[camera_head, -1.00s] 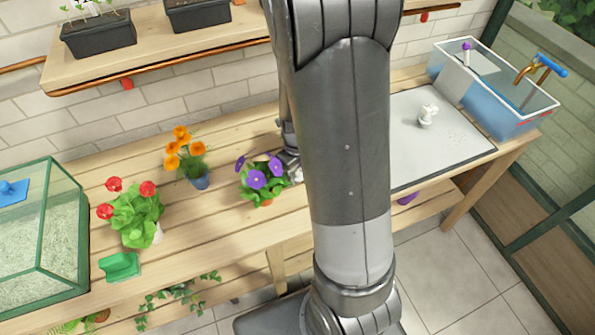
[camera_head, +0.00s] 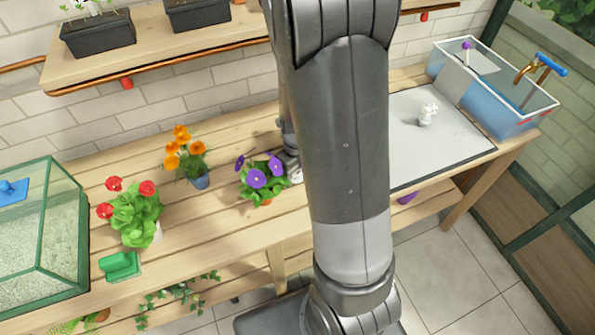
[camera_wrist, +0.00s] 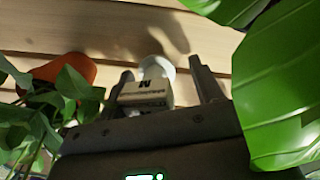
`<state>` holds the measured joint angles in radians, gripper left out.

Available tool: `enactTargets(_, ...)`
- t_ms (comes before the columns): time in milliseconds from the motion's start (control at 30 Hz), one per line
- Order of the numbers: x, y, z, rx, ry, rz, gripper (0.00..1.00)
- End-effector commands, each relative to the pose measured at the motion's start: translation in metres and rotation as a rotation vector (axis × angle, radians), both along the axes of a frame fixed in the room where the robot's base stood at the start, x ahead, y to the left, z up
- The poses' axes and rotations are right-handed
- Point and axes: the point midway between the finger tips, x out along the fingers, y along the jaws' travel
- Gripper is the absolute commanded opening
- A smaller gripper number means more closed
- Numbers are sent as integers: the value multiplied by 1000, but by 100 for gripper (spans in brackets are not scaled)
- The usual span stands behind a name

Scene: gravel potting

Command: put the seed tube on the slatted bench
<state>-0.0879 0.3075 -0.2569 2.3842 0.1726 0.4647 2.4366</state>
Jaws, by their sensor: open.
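A small pale tube-like container with dark print (camera_wrist: 146,93) and a rounded white end shows in the wrist view; I take it for the seed tube. It is between the two fingers of my gripper (camera_wrist: 161,72), which stand apart on either side of it. Whether it touches the wood is unclear. In the head view my gripper (camera_head: 288,158) is partly hidden by my arm, just right of the purple-flowered plant, with a bit of white (camera_head: 296,176) beside it. The slatted bench (camera_head: 225,232) runs beneath.
The purple-flowered plant (camera_head: 262,180) is close beside my gripper; large leaves (camera_wrist: 285,90) crowd the wrist view's right. Orange (camera_head: 186,155) and red flowers (camera_head: 132,212), a green block (camera_head: 120,266) and a glass tank (camera_head: 42,240) stand left.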

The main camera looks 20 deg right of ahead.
Motion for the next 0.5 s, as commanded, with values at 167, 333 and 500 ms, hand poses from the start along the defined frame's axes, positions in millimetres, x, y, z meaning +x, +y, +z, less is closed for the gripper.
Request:
enactTargets(167,1,1,19,0,-4,2,60)
enactTargets(333,1,1,50,1,-7,1,60)
enactTargets(500,1,0,81,0,-6,1,60)
